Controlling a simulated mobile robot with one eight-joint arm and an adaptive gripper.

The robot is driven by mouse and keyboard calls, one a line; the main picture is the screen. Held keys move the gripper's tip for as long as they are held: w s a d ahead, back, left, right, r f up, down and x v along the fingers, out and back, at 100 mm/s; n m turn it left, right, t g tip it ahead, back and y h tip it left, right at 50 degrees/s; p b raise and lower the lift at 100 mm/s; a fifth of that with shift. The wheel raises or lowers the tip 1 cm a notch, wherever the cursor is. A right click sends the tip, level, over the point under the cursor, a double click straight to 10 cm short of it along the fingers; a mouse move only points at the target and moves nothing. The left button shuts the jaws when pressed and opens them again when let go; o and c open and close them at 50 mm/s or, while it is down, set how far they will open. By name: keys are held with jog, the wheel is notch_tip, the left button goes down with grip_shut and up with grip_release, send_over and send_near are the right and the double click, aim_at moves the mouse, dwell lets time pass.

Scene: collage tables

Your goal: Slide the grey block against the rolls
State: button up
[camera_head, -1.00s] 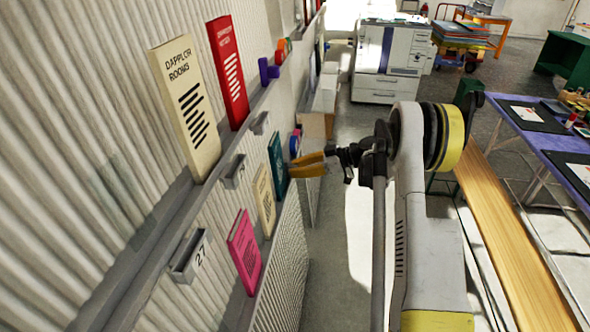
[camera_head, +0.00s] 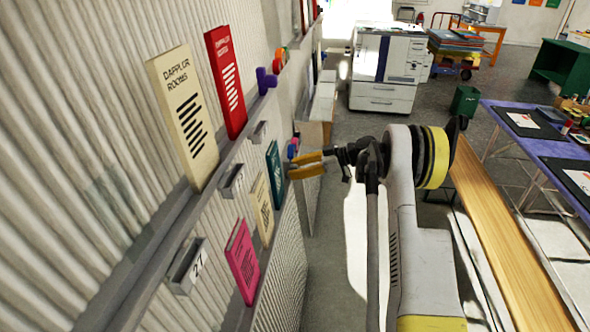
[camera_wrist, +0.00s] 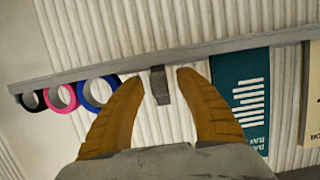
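A small dark grey block (camera_wrist: 160,85) rests against the ledge in the wrist view, where the lettering appears upside down. My gripper (camera_wrist: 157,78) is open, its yellow-brown fingers on either side of the block with visible gaps. The black roll (camera_wrist: 33,99), pink roll (camera_wrist: 61,98) and blue roll (camera_wrist: 99,93) sit on the same ledge to the left, apart from the block. The left finger partly covers the blue roll's edge. In the head view, my gripper (camera_head: 306,166) is beside the wall ledge, the rolls partly show behind it, and I cannot make out the block.
A teal book (camera_wrist: 240,95) stands on the ledge close right of my right finger; it also shows in the head view (camera_head: 274,172). A cream book (camera_head: 262,208) and a pink book (camera_head: 242,261) stand nearer. Open floor (camera_head: 335,270) lies right of the wall.

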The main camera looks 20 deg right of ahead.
jog(key=v, duration=1.2)
